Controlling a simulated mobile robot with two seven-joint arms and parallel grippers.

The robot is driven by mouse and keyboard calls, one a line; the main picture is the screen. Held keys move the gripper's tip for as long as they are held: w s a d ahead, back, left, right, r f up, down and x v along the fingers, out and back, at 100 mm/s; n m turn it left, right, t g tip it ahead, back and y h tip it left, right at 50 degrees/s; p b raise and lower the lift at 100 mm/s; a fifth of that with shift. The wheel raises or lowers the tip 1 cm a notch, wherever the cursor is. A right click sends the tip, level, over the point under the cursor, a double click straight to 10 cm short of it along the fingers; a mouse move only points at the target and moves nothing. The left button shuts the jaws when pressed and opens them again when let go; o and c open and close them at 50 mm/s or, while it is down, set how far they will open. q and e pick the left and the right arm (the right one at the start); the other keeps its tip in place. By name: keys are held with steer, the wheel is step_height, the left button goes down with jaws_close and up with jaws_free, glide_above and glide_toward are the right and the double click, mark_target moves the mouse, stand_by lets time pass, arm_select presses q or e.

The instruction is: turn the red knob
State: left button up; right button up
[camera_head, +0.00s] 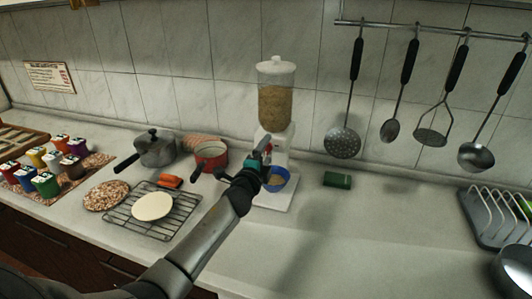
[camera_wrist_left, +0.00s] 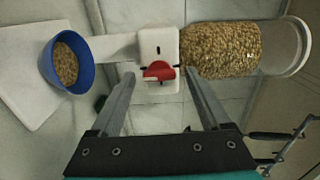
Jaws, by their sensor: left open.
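The red knob (camera_wrist_left: 159,71) sits on the white body (camera_wrist_left: 166,42) of a dispenser, shown sideways in the left wrist view. In the head view the dispenser (camera_head: 277,100) has a clear hopper of brown grain and stands near the back wall. My left gripper (camera_wrist_left: 160,77) is open, with one finger on each side of the knob; I cannot tell whether either touches it. In the head view my left gripper (camera_head: 259,163) is in front of the dispenser and largely hides the knob. My right gripper is not in view.
A blue bowl (camera_head: 282,186) with grain stands on the dispenser's white base, close to my left gripper. A red pot (camera_head: 211,157), a grey pot (camera_head: 154,150) and a wire rack (camera_head: 128,222) are to the left. A green block (camera_head: 338,180) lies right; the counter beyond is mostly clear.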

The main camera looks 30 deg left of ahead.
arm_select(q)
steer(key=shift+s, duration=0.1)
steer(key=v, duration=1.5)
steer(key=shift+p, duration=0.45)
steer(key=shift+f, duration=0.1)
stand_by(0.4)
